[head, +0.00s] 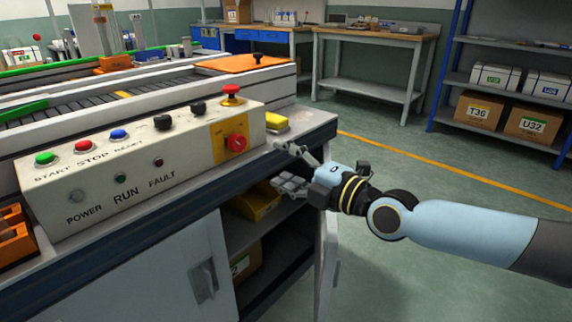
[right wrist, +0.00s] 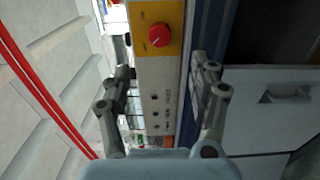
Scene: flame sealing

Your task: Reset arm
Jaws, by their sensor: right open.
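My right gripper (head: 278,165) comes in from the right in the head view. It is open and empty, off the right end of the control panel (head: 190,185). In the right wrist view its two fingers (right wrist: 160,92) stand apart, with the panel's face showing between and beyond them. The red rotary knob (head: 237,143) on its yellow plate also shows in the right wrist view (right wrist: 159,35). I see no contact between the fingers and the panel. My left gripper is not in view.
The panel carries a red mushroom button (head: 232,95) and green, red, blue and black buttons. A conveyor (head: 120,95) runs behind it. A yellow block (head: 276,122) lies near the panel's right end. Open floor (head: 430,195) lies to the right, before a blue shelf rack (head: 452,70).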

